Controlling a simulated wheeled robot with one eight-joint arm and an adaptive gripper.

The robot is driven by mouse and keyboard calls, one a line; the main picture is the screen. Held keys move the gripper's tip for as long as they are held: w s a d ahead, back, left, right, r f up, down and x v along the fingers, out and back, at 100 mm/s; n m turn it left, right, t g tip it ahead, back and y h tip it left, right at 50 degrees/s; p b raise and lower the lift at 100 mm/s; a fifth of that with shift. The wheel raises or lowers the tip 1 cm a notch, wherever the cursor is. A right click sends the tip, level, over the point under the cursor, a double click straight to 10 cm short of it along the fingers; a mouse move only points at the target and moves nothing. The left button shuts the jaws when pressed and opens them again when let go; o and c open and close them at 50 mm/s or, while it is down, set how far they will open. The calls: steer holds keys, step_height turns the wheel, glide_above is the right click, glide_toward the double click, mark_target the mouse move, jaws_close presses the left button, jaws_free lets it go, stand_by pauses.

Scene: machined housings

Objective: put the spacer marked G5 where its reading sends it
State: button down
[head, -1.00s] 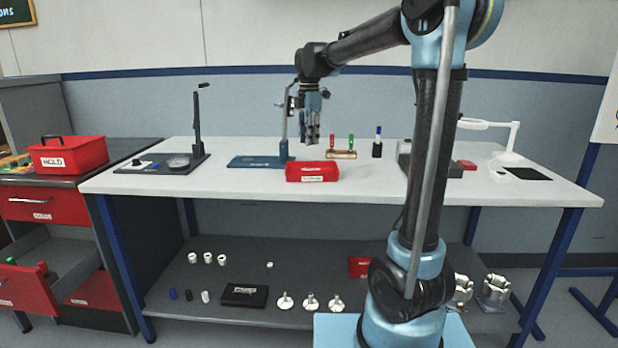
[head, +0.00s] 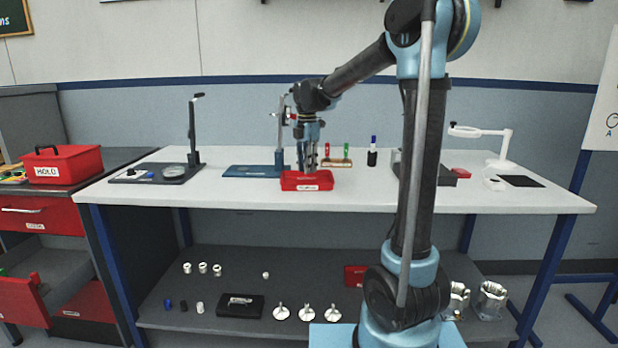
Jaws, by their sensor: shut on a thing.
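My gripper (head: 308,168) points straight down at the red open tray (head: 292,186) on the white bench, its fingertips at or just inside the tray. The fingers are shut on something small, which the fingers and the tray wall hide. The tray has a white label on its front, too small to read. I cannot make out a G5 mark anywhere. A blue-based stand (head: 252,171) with an upright post is behind and left of the tray. A dark-based stand (head: 172,174) with a round plate is farther left.
Marker pens stand behind the tray, the dark one (head: 372,152) to the right. A magnifier lamp (head: 505,163) is at the right. A red HOLD box (head: 62,165) sits on the left cabinet, a drawer (head: 22,300) open below. The lower shelf (head: 330,262) holds small metal and white parts.

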steer(key=shift+f, duration=1.9)
steer(key=shift+f, duration=0.1)
steer(key=c, duration=1.4)
jaws_free()
steer(key=shift+o, duration=0.2)
step_height(320, 180, up, 12)
steer(key=shift+r, duration=0.1)
steer(key=s+d+f+m+t, duration=0.1)
steer(key=s+d+f+m, duration=0.3)
steer(key=s+d+m, duration=0.4)
steer(key=s+d+f+m, duration=0.4)
steer(key=s+d+m, duration=0.15)
steer(key=s, duration=0.35)
steer(key=s+d+f+m, duration=0.4)
steer(key=s+f+m, duration=0.2)
steer(key=s+f, duration=0.1)
steer(key=s+d+f+m+t, duration=0.1)
steer(key=s+d+f+m, duration=0.3)
steer(key=s+f+m, duration=0.2)
step_height(320, 180, down, 4)
steer(key=shift+s+r, duration=0.2)
steer(key=shift+s, duration=0.9)
